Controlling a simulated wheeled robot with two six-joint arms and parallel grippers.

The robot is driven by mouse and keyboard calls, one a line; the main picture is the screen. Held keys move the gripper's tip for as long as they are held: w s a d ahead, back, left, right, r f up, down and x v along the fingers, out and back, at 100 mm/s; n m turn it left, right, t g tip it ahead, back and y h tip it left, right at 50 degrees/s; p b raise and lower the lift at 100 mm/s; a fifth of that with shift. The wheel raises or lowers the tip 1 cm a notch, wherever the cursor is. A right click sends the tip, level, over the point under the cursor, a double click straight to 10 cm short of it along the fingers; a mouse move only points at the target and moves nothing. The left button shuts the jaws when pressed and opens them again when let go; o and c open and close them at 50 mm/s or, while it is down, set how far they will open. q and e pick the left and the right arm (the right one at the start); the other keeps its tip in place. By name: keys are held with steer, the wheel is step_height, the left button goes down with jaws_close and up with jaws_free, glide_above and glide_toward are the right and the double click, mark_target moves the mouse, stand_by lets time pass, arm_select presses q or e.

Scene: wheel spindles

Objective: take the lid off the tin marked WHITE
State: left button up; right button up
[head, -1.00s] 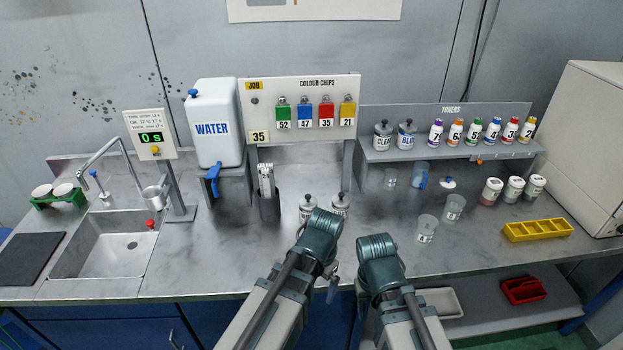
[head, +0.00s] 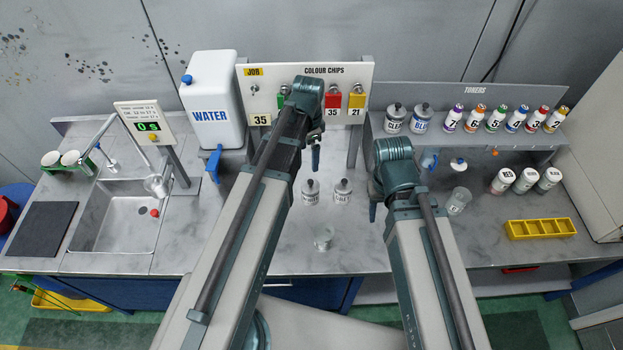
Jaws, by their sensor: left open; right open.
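Two small pale tins with dark-knobbed lids stand side by side on the bench, a left one (head: 311,197) and a right one (head: 342,197). Both lids are on. Their labels are too small to read surely, so I cannot tell which says WHITE. My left gripper (head: 316,157) is open, hanging behind and above the two tins, apart from them. It is partly hidden by its own wrist. My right gripper (head: 373,208) is open and empty, to the right of the tins; its wrist hides most of it.
A clear cup (head: 323,238) stands in front of the tins; another cup (head: 458,201) stands to the right. The toner shelf (head: 465,144) holds two lidded tins and several bottles. A yellow tray (head: 541,229) lies at the right. The chip board (head: 268,88) rises behind my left arm.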

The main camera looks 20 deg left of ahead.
arm_select(q)
steer(key=b, duration=0.9)
glide_above(310, 181)
step_height(310, 181, down, 9)
steer(key=shift+a+r, duration=0.1)
steer(key=shift+r, duration=0.05)
steer(key=shift+p, duration=0.3)
step_height(310, 181, down, 5)
steer(key=b, duration=0.5)
steer(key=c, duration=1.2)
